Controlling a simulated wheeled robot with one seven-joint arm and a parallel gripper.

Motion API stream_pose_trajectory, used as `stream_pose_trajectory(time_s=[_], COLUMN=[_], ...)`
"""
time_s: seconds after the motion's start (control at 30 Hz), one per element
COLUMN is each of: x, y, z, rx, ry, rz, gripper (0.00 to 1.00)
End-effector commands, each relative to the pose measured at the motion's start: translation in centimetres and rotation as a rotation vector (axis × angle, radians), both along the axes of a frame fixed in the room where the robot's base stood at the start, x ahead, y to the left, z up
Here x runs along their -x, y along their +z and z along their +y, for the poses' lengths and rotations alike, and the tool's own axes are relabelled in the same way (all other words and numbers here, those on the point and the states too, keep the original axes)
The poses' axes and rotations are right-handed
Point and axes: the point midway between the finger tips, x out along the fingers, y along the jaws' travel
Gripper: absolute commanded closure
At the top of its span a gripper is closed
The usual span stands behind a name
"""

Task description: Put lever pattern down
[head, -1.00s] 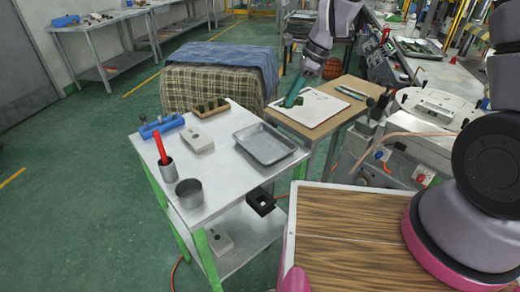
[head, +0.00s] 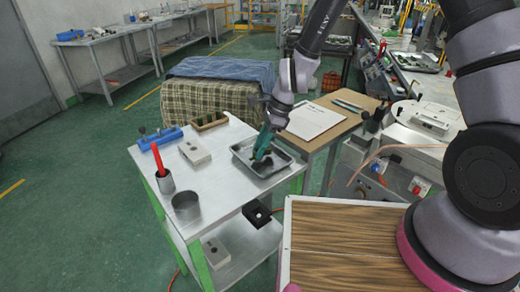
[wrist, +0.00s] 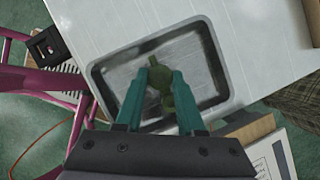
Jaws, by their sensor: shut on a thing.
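The lever pattern (wrist: 158,72) is a dark olive-green piece between the teal fingertips of my gripper (wrist: 160,82) in the wrist view. My gripper (head: 262,150) is shut on it, over the metal tray (head: 243,152) on the white-topped table in the head view. The tray (wrist: 216,68) surrounds the pattern on all sides in the wrist view. The pattern is low over the tray floor; I cannot tell whether it touches. In the head view the fingers and wrist hide most of it.
A grey block (head: 194,151), a blue fixture (head: 160,138), a wooden rack (head: 209,121), a cup with a red handle (head: 164,182) and an empty metal cup (head: 186,206) stand left of the tray. A wooden side table (head: 335,135) with a white sheet (head: 314,121) is behind right.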

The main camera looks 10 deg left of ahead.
Motion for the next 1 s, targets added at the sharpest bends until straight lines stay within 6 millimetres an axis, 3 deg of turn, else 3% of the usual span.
stream_pose_trajectory(time_s=[0.1, 0.43, 0.47, 0.53, 0.87, 1.0], x=[0.0, 0.0, 0.0, 0.0, 0.0, -0.2], y=[-0.9, -1.1, -1.1, -1.1, -1.0, 0.1], z=[0.0, 0.0, 0.0, 0.0, 0.0, -0.3], rx=[-0.001, -0.001, -0.001, -0.002, -0.002, -0.001], ry=[0.0, 0.0, 0.001, 0.0, 0.0, 0.001], rz=[0.0, -0.001, -0.001, -0.002, -0.002, -0.005], gripper=[1.0, 1.0, 0.59, 0.32, 0.32, 0.32])
